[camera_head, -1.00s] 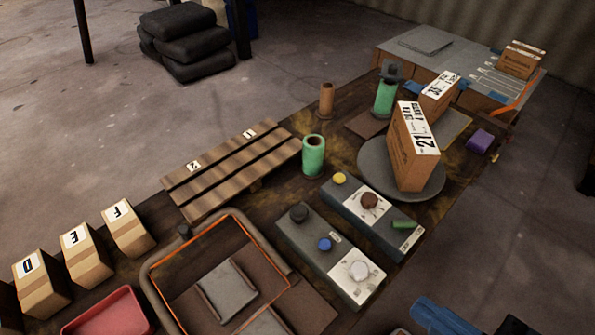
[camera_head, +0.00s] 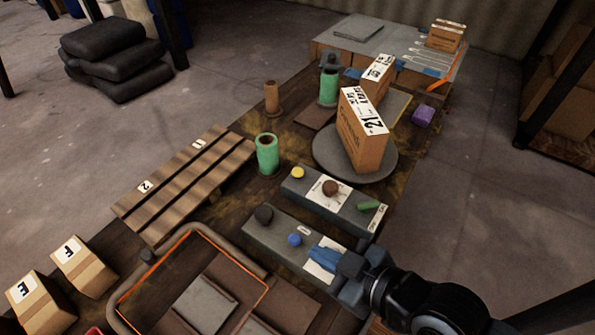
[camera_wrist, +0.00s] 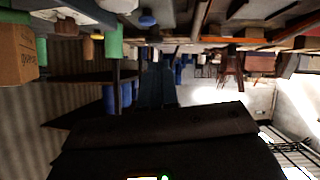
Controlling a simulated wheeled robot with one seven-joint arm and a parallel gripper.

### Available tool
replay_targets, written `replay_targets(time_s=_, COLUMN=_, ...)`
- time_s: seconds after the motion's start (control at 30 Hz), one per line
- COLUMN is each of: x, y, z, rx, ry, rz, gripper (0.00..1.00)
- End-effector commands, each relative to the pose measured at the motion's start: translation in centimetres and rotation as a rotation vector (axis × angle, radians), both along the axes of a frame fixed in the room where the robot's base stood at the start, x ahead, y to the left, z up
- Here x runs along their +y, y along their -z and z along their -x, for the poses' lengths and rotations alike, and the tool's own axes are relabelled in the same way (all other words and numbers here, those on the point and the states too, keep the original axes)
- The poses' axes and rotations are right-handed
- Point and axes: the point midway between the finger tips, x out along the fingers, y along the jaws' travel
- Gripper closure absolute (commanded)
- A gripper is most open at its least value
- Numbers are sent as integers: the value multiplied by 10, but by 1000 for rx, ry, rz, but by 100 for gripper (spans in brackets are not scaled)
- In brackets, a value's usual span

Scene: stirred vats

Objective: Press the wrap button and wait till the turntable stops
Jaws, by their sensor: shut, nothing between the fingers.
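A round grey turntable (camera_head: 325,158) carries a tall brown carton (camera_head: 370,145) with a white label reading 21. Two grey control boxes stand in front of it. The farther box (camera_head: 315,201) has a yellow button (camera_head: 297,173), a brown knob (camera_head: 330,188) and a green control (camera_head: 368,206). The nearer box (camera_head: 262,237) has a black knob (camera_head: 263,214) and a blue button (camera_head: 294,239). My gripper (camera_head: 315,254) is shut and empty, over the nearer box's white plate, hiding its round white button. I cannot tell whether it touches. The wrist view shows the blue button (camera_wrist: 147,20).
A green roll (camera_head: 267,154) stands left of the turntable. A slatted pallet (camera_head: 185,185) lies on the table's left side. An orange-edged tray (camera_head: 122,297) is left of the nearer box. A purple block (camera_head: 423,115) sits right of the turntable. Open floor lies to the right.

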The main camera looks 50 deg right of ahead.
Motion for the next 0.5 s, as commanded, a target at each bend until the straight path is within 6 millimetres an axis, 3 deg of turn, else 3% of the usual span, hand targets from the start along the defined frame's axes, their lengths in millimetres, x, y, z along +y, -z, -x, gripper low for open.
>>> replay_targets(time_s=0.03, x=-9, y=6, z=-21, rx=14, ry=-6, rz=18, gripper=100)
replay_targets(time_s=0.23, x=-39, y=19, z=-89, rx=104, ry=-126, rz=101, gripper=100)
replay_targets(time_s=0.5, x=-107, y=-3, z=-159, rx=178, ry=-383, rz=267, gripper=100)
